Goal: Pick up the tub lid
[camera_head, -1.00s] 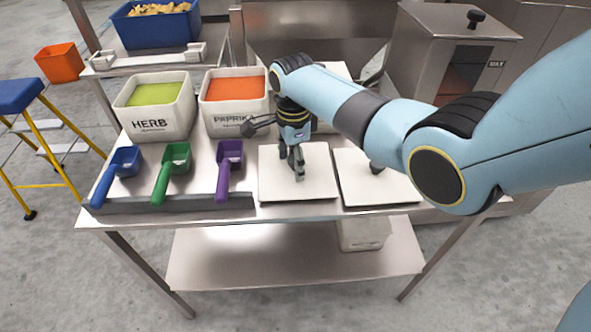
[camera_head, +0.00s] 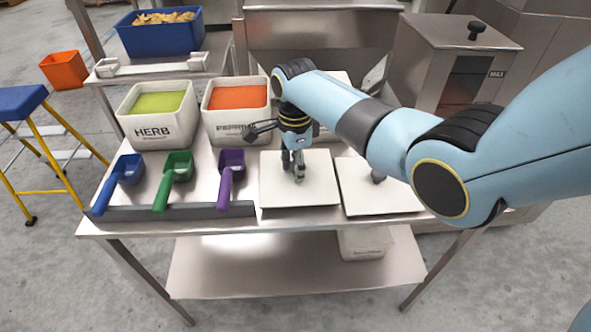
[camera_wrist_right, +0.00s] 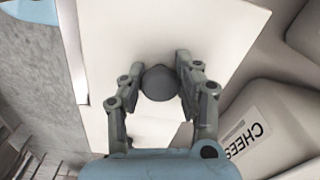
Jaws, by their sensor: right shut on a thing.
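Two flat white square lids lie side by side at the front right of the steel table. The left tub lid (camera_head: 272,190) has my right gripper (camera_head: 293,172) over its middle, fingers pointing down. In the right wrist view the gripper (camera_wrist_right: 160,88) has its fingers on both sides of a round dark knob (camera_wrist_right: 160,82) on the white lid (camera_wrist_right: 120,30), shut on it. The lid looks flat on the table. My left gripper is out of view.
Blue (camera_head: 118,180), green (camera_head: 174,178) and purple (camera_head: 229,178) scoops stand left of the lids. A CHEESE tub (camera_wrist_right: 265,125) is close to the gripper in the right wrist view.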

